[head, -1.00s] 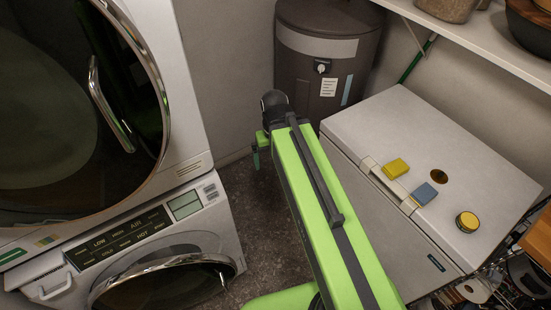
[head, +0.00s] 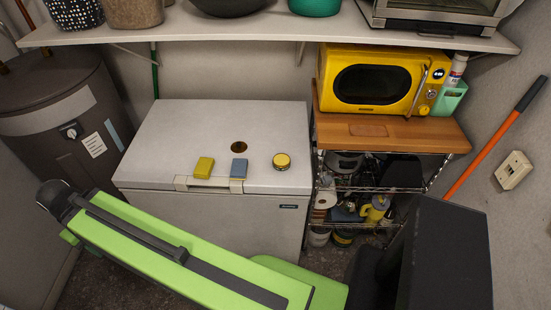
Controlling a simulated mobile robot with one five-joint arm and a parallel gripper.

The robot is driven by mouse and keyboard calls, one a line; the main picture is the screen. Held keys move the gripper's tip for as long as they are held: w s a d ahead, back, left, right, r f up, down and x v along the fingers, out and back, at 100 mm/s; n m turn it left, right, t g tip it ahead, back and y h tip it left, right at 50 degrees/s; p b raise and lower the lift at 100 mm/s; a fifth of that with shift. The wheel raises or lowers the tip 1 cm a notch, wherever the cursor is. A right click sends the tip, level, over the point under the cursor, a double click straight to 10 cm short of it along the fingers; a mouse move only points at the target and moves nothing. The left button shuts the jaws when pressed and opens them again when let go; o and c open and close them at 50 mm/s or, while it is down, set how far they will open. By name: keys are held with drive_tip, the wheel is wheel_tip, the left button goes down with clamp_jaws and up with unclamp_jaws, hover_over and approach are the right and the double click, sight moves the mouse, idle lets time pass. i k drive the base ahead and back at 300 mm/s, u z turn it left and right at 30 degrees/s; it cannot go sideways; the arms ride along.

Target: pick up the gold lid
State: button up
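A flat, round, dark gold lid (head: 239,147) lies on the white top of a chest freezer (head: 180,125), toward its back middle. A round yellow tin or lid with a dark side (head: 282,161) sits to its right, near the freezer's right edge. A yellow block (head: 204,167) and a blue-grey block (head: 239,168) lie in front of the gold lid. My arm stretches to the left across the front of the freezer. Only a small green part of my gripper (head: 69,237) shows below the arm's end, low and left of the freezer, well apart from the lid. Its fingers are mostly hidden.
A shelf (head: 280,32) with bowls and baskets overhangs the back. A dark water heater (head: 65,130) stands left. Right of the freezer, a wire rack with a wooden top (head: 390,133) holds a yellow microwave (head: 385,80). The freezer's left top is clear.

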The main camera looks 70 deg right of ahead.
sight(239, 146)
drive_tip(key=z, duration=4.8)
drive_tip(key=i, duration=0.1)
drive_tip(key=u, duration=2.45)
drive_tip(key=k, duration=0.95)
drive_tip(key=u, duration=0.2)
drive_tip(key=i, duration=0.9)
drive_tip(key=z, duration=0.05)
